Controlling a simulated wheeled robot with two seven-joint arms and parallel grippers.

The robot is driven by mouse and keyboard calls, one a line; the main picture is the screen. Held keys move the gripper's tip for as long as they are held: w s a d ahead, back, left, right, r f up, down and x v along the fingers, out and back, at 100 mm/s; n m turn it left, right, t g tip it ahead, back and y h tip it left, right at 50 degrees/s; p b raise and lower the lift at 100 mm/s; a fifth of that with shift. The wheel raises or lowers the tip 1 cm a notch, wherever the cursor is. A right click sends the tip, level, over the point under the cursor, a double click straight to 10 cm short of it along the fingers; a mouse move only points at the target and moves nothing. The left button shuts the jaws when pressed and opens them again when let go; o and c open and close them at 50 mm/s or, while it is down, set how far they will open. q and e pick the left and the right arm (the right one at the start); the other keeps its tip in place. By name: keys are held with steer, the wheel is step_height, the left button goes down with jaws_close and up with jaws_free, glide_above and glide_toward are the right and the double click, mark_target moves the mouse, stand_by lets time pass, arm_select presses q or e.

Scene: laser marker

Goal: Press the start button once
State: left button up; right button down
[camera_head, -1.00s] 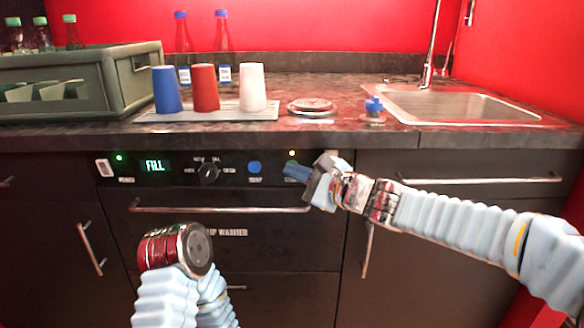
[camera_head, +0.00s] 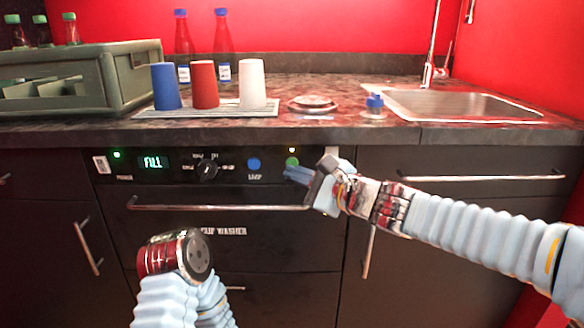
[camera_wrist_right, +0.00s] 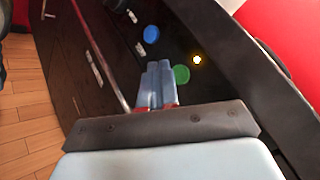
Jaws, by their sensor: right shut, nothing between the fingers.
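The cup washer's dark control panel (camera_head: 228,167) is below the counter edge. A round green button (camera_head: 292,162) is at its right part, under a small lit yellow lamp (camera_head: 292,150); no label for it is readable. The green button also shows in the right wrist view (camera_wrist_right: 181,75), just right of the blue fingertips. My right gripper (camera_head: 288,173) is shut and empty, its fingertips just below the green button in the head view. Whether they touch the panel, I cannot tell. My left arm shows at the bottom, but no left fingers are visible.
A blue button (camera_head: 254,163), a knob (camera_head: 207,170) and a display (camera_head: 153,162) reading FILL share the panel. The washer's handle (camera_head: 220,207) runs below it. Cups, a crate (camera_head: 130,82) and a sink (camera_head: 455,105) are on the counter above.

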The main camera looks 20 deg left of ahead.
steer(key=s+b, duration=0.1)
steer(key=s, duration=0.1)
steer(key=s+d, duration=0.1)
steer(key=shift+s+b, duration=0.4)
steer(key=w+d+f+n+g+h+p, duration=0.1)
steer(key=d+f+h, duration=0.25)
steer(key=f, duration=0.75)
steer(key=w+d+f+n+g+h+p, duration=0.15)
steer(key=d+f, duration=0.25)
steer(key=f, duration=0.6)
steer(key=d+f+n+h, duration=0.1)
steer(key=d+f+h, duration=0.25)
steer(key=f, duration=0.75)
steer(key=s+d+f+n+g+h+p, duration=0.1)
steer(key=s+d+f+n, duration=0.1)
steer(key=s+d+f, duration=0.5)
steer(key=s+d+f+n+g+h+p, duration=0.15)
steer(key=d+f, duration=0.25)
steer(key=f, duration=0.5)
steer(key=s+d+f+n+g, duration=0.1)
steer(key=s+f+n, duration=0.1)
steer(key=s, duration=0.4)
steer(key=s+d+f+n+g+p, duration=0.1)
steer(key=s+d+f+n, duration=0.1)
steer(key=s, duration=0.4)
step_height(320, 180, down, 2)
steer(key=shift+s+n, duration=0.4)
steer(key=shift+n, duration=0.1)
